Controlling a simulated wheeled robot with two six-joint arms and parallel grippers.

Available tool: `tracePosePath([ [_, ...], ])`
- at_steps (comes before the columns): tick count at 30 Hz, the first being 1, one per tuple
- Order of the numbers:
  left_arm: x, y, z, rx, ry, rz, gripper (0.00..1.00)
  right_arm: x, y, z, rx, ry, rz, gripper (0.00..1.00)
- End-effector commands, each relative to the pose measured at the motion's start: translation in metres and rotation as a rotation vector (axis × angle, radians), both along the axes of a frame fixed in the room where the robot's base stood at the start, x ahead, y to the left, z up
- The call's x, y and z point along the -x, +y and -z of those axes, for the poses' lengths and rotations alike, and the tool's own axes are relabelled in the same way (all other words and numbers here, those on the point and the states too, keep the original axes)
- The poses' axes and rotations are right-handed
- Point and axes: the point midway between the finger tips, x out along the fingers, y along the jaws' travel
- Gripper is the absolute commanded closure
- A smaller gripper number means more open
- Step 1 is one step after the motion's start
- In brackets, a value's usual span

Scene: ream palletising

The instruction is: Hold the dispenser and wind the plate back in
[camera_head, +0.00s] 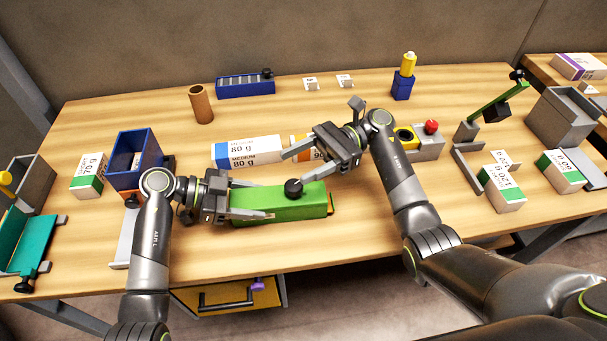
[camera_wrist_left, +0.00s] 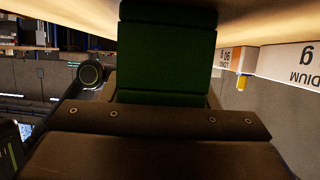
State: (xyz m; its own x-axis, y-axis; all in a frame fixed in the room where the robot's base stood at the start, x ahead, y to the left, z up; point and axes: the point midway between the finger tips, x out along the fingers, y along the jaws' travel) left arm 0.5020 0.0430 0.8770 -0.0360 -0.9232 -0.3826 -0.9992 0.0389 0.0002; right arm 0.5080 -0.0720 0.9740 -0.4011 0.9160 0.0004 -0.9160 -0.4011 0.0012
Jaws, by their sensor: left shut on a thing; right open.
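The green dispenser (camera_head: 250,203) lies lengthwise on the table at the front middle. A black round knob (camera_head: 293,187) stands on its top toward the right. A small orange-brown piece (camera_head: 330,204) shows at its right end; I cannot tell how far any plate sticks out. My left gripper (camera_head: 262,199) is shut on the dispenser's left part, one finger along each long side. In the left wrist view the green body (camera_wrist_left: 167,50) fills the space beyond the gripper. My right gripper (camera_head: 298,168) is open and empty, above and behind the knob, apart from it.
White reams (camera_head: 246,150) lie just behind the dispenser, partly behind my right gripper. A blue bin (camera_head: 137,178) stands to the left. An orange drawer (camera_head: 230,297) sits below the front edge.

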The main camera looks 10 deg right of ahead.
Motion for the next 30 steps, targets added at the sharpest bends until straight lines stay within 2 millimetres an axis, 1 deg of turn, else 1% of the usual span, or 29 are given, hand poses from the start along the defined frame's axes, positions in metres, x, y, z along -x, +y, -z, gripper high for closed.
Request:
tracePosePath([
  [1, 0.000, 0.000, 0.000, 0.000, 0.000, 0.000, 0.73, 0.000, 0.000, -0.010, 0.001, -0.005, 0.000, 0.42],
  [3, 0.000, 0.000, 0.000, 0.000, 0.000, 0.000, 0.73, 0.000, 0.000, -0.020, 0.001, -0.004, -0.001, 0.42],
  [6, 0.000, 0.000, 0.000, 0.000, 0.000, 0.000, 0.73, 0.000, 0.000, -0.030, 0.001, -0.003, 0.000, 0.42],
  [10, 0.000, 0.000, 0.000, 0.000, 0.000, 0.000, 0.73, 0.000, 0.000, -0.036, 0.001, -0.001, 0.000, 0.42],
  [18, 0.000, 0.000, 0.000, 0.000, 0.000, 0.000, 0.73, 0.000, 0.000, -0.036, 0.000, 0.000, 0.000, 0.42],
  [23, 0.000, 0.000, 0.000, 0.000, 0.000, 0.000, 0.73, 0.002, -0.003, -0.028, -0.004, 0.006, 0.040, 0.42],
  [26, 0.000, 0.000, 0.000, 0.000, 0.000, 0.000, 0.73, 0.005, -0.010, -0.016, -0.011, 0.014, 0.117, 0.42],
  [30, 0.000, 0.000, 0.000, 0.000, 0.000, 0.000, 0.73, 0.014, -0.024, 0.007, -0.023, 0.026, 0.278, 0.42],
])
